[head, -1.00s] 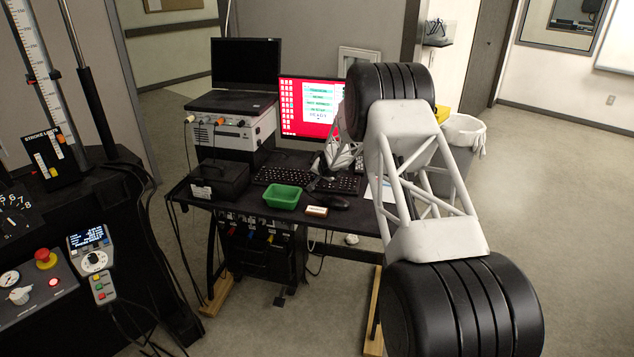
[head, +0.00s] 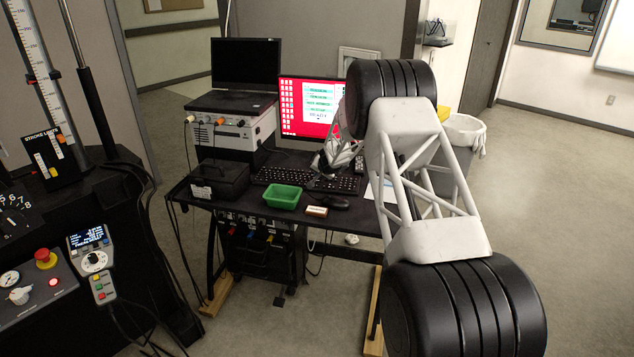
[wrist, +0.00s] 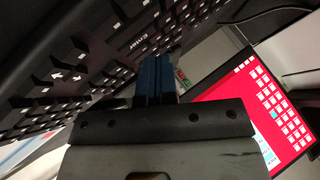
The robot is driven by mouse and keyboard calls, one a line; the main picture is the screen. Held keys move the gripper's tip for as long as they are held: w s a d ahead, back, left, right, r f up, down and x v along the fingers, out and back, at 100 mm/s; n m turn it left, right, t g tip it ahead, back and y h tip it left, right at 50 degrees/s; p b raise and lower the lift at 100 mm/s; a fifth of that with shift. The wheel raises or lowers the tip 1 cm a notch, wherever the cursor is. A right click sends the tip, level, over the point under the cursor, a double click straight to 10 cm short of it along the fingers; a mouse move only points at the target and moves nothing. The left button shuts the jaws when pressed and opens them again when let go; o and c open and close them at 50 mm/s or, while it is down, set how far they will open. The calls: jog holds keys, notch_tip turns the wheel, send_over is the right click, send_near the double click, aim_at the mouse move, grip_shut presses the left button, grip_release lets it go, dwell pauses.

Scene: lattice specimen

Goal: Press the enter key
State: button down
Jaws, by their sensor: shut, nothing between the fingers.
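The black keyboard (head: 285,176) lies on the dark desk in front of the lit monitor. In the wrist view, the enter key (wrist: 133,42) shows its lettering, upside down, just beyond the blue fingertips. My gripper (wrist: 155,62) is shut and empty, its two blue fingers side by side, pointing at the keyboard near this key. Whether the tips touch a key cannot be told. In the head view my gripper (head: 314,182) is small and dark over the keyboard's right part, and the enter key cannot be made out.
The monitor (head: 310,105) with a red screen stands behind the keyboard. A green tray (head: 283,196), a small wooden-edged block (head: 317,211) and a dark mouse (head: 335,203) lie in front of it. A black box (head: 219,180) sits left.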

aim_at(319, 180)
jog(key=shift+r, duration=0.15)
dwell(0.3)
jog(key=shift+r, duration=2.4)
